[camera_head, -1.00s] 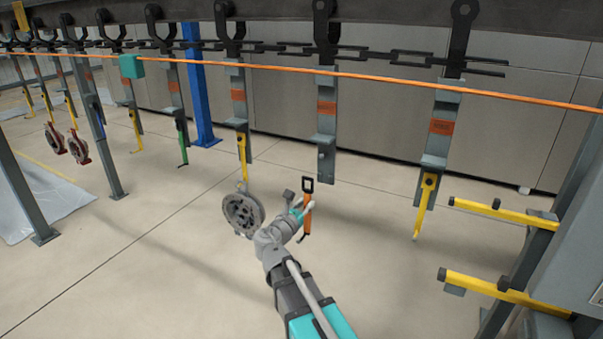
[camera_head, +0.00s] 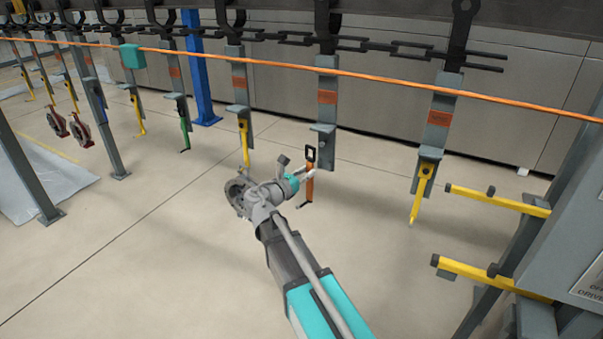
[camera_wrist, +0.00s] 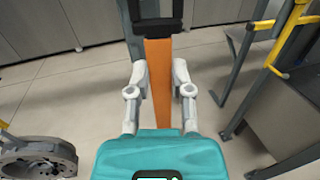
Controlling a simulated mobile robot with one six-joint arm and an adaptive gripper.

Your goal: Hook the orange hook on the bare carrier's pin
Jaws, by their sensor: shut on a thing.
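The orange hook (camera_head: 309,187), a flat orange strip with a black eye on top and a dark bent lower end, hangs upright in my gripper (camera_head: 303,180). In the wrist view the orange strip (camera_wrist: 158,80) stands between the two pale fingers (camera_wrist: 159,92). The bare carrier (camera_head: 326,112) is a grey bar with an orange label and no hook on it. A grey carrier edge (camera_wrist: 133,12) shows behind the eye in the wrist view.
Neighbouring carriers hold yellow hooks, left (camera_head: 244,142) and right (camera_head: 421,190). A frame with yellow bars (camera_head: 497,200) stands at right. An orange line (camera_head: 400,82) crosses the carriers.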

